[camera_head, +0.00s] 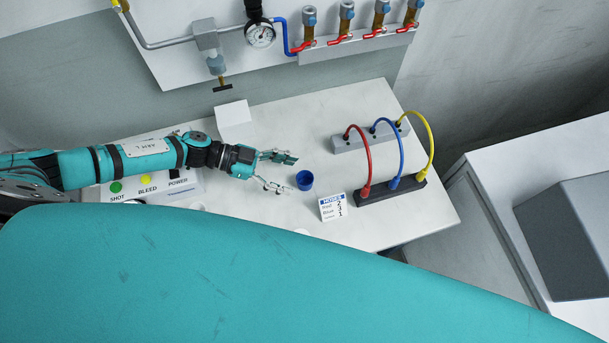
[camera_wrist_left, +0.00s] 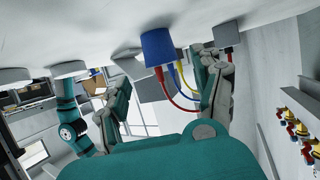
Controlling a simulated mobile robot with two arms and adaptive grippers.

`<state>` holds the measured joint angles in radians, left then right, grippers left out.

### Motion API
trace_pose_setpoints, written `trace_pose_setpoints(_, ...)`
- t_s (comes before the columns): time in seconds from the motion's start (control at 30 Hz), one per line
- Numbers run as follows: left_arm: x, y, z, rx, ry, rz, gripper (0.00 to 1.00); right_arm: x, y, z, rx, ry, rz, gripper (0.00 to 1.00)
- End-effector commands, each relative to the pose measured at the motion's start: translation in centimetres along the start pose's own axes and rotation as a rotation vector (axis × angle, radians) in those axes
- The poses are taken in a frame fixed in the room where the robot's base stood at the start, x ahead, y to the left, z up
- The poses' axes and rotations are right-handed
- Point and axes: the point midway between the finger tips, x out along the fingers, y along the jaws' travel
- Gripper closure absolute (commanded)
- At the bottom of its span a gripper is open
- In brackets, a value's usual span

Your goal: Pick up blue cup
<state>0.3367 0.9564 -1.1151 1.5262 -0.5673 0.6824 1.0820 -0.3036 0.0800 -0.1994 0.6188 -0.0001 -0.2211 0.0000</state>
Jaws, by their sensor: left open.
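The blue cup (camera_head: 304,180) stands upright on the pale table, just right of my left gripper (camera_head: 284,174) in the head view. My left gripper is open and empty, its two fingers spread and pointing toward the cup. In the left wrist view the picture is turned over, with the table at the top. There the blue cup (camera_wrist_left: 157,47) shows ahead, between the directions of the two open fingers (camera_wrist_left: 165,75) and beyond their tips. The fingers do not appear to touch it. My right gripper is not seen.
A small hoses card (camera_head: 332,206) stands right of the cup. Behind it, red, blue and yellow hoses join a grey block (camera_head: 362,140) and a dark block (camera_head: 388,192). A white box (camera_head: 234,117) stands behind my gripper. A button panel (camera_head: 150,190) lies under my arm.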

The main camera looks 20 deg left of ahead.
Motion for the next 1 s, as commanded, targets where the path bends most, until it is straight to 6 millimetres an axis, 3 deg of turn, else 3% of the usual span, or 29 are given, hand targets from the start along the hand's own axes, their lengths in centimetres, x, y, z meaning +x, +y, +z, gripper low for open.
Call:
trace_pose_setpoints(0.1,1.4,-0.1,-0.3,0.000,0.003,0.000,0.33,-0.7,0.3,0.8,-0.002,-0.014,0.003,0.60)
trace_pose_setpoints(0.3,4.4,-0.3,-0.2,0.000,0.002,-0.001,0.33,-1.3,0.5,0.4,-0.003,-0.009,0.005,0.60)
trace_pose_setpoints(0.63,5.3,-0.2,0.0,0.000,-0.001,-0.001,0.33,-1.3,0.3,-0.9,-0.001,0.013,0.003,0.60)
trace_pose_setpoints(1.0,5.3,-0.2,0.0,0.000,0.000,-0.001,0.77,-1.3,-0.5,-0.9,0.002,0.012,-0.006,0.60)
